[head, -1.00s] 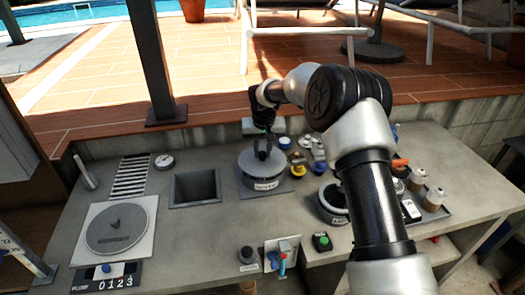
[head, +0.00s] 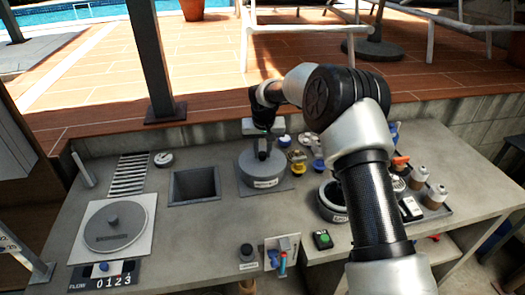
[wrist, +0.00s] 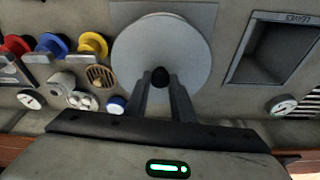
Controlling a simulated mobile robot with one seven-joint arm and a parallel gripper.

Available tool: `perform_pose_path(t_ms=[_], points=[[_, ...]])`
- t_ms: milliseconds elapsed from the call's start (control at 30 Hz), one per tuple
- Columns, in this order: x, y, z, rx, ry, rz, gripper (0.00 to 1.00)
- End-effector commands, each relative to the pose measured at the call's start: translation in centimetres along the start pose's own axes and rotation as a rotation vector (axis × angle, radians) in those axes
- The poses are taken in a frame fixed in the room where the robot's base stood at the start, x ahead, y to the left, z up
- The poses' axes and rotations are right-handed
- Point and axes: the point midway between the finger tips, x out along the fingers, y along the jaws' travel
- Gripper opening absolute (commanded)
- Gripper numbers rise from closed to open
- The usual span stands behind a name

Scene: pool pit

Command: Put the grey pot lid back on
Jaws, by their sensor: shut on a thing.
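The grey pot (head: 263,180), with a white label on its front, stands on a square plate behind the middle of the worktop. The round grey lid (head: 248,163) is over its top, and I cannot tell whether it rests fully on the rim. My gripper (head: 263,153) points down from above, shut on the lid's knob. In the wrist view the lid (wrist: 137,50) shows as a pale disc, and my gripper (wrist: 160,82) has its fingers on either side of the small black knob (wrist: 160,75). The pot's wall is hidden beneath the lid there.
A square open basin (head: 194,186) lies left of the pot. A flat round cover (head: 115,227) is farther left. Coloured valves (head: 297,164) stand close on the right. The front middle worktop is mostly clear.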

Motion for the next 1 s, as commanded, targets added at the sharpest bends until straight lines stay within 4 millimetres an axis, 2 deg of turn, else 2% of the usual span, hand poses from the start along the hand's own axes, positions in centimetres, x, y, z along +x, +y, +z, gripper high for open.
perform_pose_path(t_ms=[1000], points=[[0.56, -0.08, 0.13, 0.0, 0.001, -0.001, 0.0]])
